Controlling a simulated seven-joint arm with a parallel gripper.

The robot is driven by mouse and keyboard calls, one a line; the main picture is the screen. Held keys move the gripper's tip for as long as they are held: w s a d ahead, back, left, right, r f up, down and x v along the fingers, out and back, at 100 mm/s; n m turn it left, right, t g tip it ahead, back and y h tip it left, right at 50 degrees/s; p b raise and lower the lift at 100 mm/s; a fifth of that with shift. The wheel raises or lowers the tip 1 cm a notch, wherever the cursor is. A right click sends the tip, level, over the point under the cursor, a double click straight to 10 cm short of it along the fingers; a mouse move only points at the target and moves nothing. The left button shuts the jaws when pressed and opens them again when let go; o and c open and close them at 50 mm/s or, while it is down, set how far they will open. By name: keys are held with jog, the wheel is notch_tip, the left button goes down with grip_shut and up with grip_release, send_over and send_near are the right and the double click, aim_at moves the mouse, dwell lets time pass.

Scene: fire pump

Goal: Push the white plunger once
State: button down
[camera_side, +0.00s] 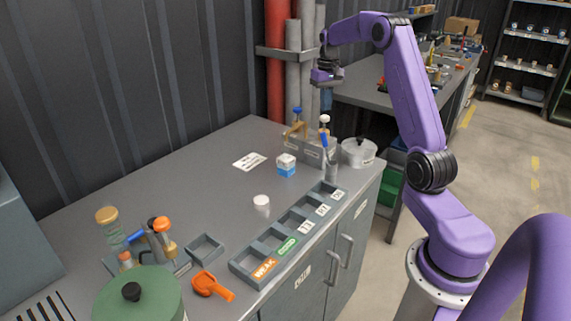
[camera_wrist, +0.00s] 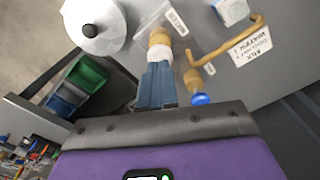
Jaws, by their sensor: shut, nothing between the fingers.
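The white plunger (camera_side: 324,119) is a small round white knob on a tan neck, standing on the grey pump unit (camera_side: 308,151) at the back right of the bench. My gripper (camera_side: 326,107) is shut and empty, pointing down just above the plunger, with a small gap seeming to remain in the side view. In the wrist view the shut fingertips (camera_wrist: 160,66) are close to the white knob (camera_wrist: 161,52) and cover part of it. A blue-topped plunger (camera_side: 297,110) with a bent brass pipe stands to the left; its blue top (camera_wrist: 201,99) also shows in the wrist view.
A white lidded pot (camera_side: 358,153) stands right of the unit. A blue-and-white box (camera_side: 286,165) and a white cup (camera_side: 261,203) stand in front. A compartment tray (camera_side: 270,243) runs along the front edge. An orange-topped pump (camera_side: 160,225) is at the front left.

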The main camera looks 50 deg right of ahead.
notch_tip(320, 180, up, 6)
jog(key=shift+f, duration=0.25)
dwell(0.5)
jog(key=s+a+n, duration=0.3)
jog(key=a+n, duration=0.1)
jog(key=a, duration=1.1)
jog(key=s+a+n, duration=0.2)
jog(key=a+n, duration=0.2)
jog(key=a, duration=1)
jog(key=s+a+f+n, duration=0.2)
jog(key=s+a+n, duration=0.2)
jog(key=s+a, duration=0.35)
jog(key=s+f+n, duration=0.2)
jog(key=s+n, duration=0.1)
jog(key=s, duration=0.7)
jog(key=s+a+f+n, duration=0.1)
jog(key=s+f+n, duration=0.2)
jog(key=s, duration=0.6)
jog(key=shift+s+a+n, duration=0.15)
jog(key=shift+s+n, duration=0.15)
jog(key=shift+s, duration=0.05)
